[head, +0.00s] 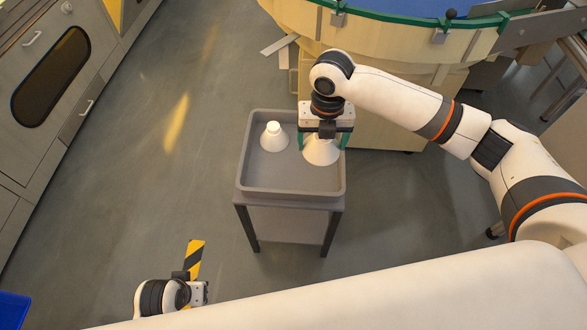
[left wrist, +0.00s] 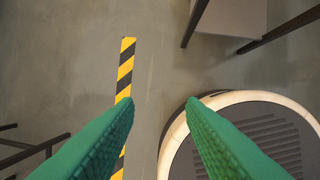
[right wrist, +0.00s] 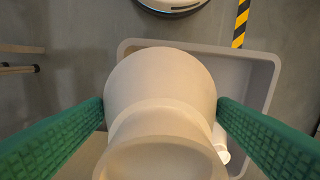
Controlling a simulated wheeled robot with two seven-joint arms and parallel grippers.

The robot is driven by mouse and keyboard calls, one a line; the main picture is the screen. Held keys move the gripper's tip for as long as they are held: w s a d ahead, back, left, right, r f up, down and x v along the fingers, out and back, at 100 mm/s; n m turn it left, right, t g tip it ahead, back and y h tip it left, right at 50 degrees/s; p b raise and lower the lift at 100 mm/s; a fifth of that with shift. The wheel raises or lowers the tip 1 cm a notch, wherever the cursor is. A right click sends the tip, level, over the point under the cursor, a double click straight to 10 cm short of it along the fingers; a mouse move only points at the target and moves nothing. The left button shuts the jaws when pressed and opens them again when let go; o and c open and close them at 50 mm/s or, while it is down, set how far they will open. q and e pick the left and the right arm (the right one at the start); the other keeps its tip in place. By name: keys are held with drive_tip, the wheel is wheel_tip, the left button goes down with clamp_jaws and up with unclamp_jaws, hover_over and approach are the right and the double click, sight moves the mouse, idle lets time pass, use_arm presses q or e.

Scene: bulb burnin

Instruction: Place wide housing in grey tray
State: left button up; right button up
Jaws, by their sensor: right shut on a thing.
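The grey tray (head: 241,180) sits on a small stand in the middle of the head view. My right gripper (head: 325,140) is over its right back part, shut on a white flared housing, the wide housing (head: 320,153), with its broad end down. In the right wrist view the housing (right wrist: 160,85) fills the space between the green fingers. I cannot tell whether it touches the tray floor. A smaller white housing (head: 273,138) stands upright in the tray to its left, partly hidden in the right wrist view (right wrist: 221,150). My left gripper (left wrist: 158,103) is open and empty, away from the tray.
A round wooden table (head: 400,40) with a green rim and blue top stands behind the tray. Grey cabinets (head: 60,95) line the left side. A blue bin (head: 14,310) is at bottom left. The tray's front part and the floor left of it are clear.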

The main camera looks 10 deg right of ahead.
wheel_tip(320, 180, down, 6)
drive_tip(key=w+r+n+b, duration=0.1)
drive_tip(key=n+b, duration=0.2)
drive_tip(key=n, duration=0.2)
drive_tip(key=b, duration=0.1)
hover_over(314, 179)
drive_tip(key=shift+n, duration=0.4)
wheel_tip(314, 179, down, 5)
drive_tip(key=shift+f, duration=0.4)
use_arm(q)
drive_tip(key=b+v, duration=0.1)
drive_tip(key=v, duration=0.5)
drive_tip(key=shift+r+t, duration=0.3)
drive_tip(key=shift+r, duration=0.1)
use_arm(e)
drive_tip(key=shift+w+f, duration=0.1)
drive_tip(key=shift+f, duration=2.2)
use_arm(q)
drive_tip(key=shift+a, duration=0.15)
use_arm(e)
drive_tip(key=o, duration=0.9)
drive_tip(key=shift+f, duration=0.1)
